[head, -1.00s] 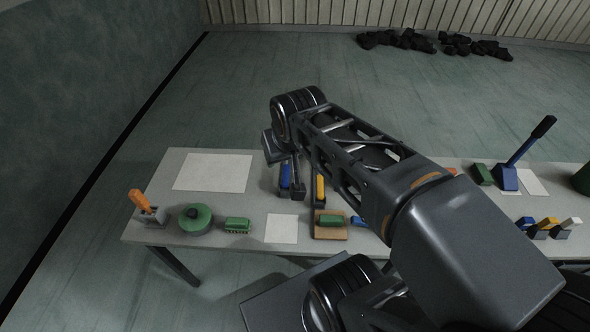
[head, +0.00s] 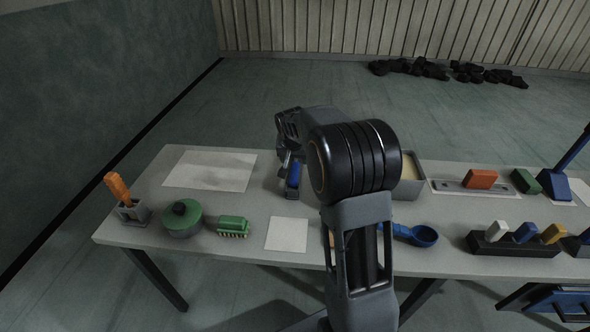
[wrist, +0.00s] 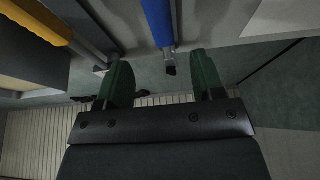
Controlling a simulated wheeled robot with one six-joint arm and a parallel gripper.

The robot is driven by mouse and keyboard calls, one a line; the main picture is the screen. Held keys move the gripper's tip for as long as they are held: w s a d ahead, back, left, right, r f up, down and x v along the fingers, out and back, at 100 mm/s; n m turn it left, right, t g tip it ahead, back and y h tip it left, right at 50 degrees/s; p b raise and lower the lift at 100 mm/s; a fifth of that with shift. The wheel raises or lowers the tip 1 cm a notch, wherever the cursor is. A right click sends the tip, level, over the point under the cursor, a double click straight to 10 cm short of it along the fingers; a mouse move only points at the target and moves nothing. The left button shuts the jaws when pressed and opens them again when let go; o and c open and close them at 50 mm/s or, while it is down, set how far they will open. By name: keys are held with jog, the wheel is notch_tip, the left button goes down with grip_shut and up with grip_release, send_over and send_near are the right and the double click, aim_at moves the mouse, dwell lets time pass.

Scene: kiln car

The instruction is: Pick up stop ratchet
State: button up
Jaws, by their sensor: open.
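I cannot tell for sure which thing is the stop ratchet. A blue-handled tool (head: 293,178) lies near the back edge of the table, just left of my arm. In the wrist view the blue handle (wrist: 158,22) has a metal shaft with a dark tip, above the gap between my fingers. A yellow-handled tool (wrist: 38,20) shows at upper left there; in the head view my arm hides it. My gripper (wrist: 162,80) is open, with nothing between its two dark green fingers. In the head view the arm's end is over the table's back edge, beside the blue-handled tool.
The grey table (head: 265,253) also bears an orange-handled tool in a holder (head: 127,207), a green round pot (head: 182,218), a green brush (head: 233,227), a blue scoop (head: 418,235), a dark block rack (head: 490,245) and an orange block (head: 481,179). White sheets (head: 211,170) lie at left.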

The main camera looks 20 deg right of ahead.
aim_at(294, 167)
jog(key=shift+x, duration=4.75)
jog(key=shift+w, duration=0.1)
jog(key=shift+a, duration=0.1)
jog(key=shift+r, duration=0.1)
grip_shut()
jog(key=shift+r, duration=0.1)
